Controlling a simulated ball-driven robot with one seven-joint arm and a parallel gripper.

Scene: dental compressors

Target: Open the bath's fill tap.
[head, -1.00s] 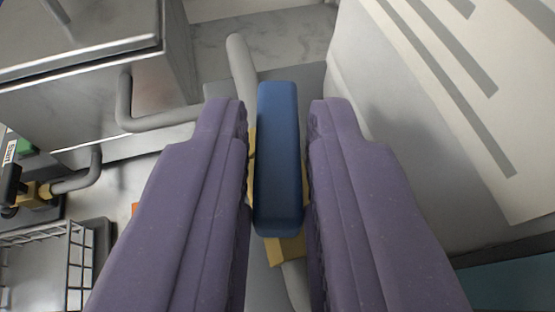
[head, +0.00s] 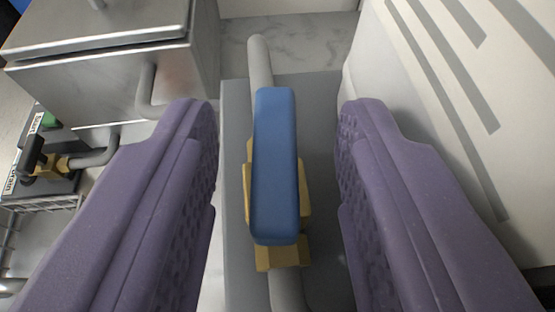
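A tap with a long blue lever (head: 275,165) and a brass body (head: 277,254) sits on a grey pipe (head: 260,62) in the middle of the head view. The lever lies roughly along the pipe, turned only slightly from its line. No label shows on this tap. My gripper (head: 276,104) is open, with one purple finger on each side of the lever and a clear gap on both sides. The steel bath (head: 110,85) with its lid stands at the upper left. The lever hides much of the brass body.
A second tap with a black lever (head: 35,152) and a label reading "Drain" is at the far left. A wire basket (head: 40,205) lies below it. A pale panel with grey slots (head: 430,110) rises close on the right. A grey block (head: 238,200) lies under the pipe.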

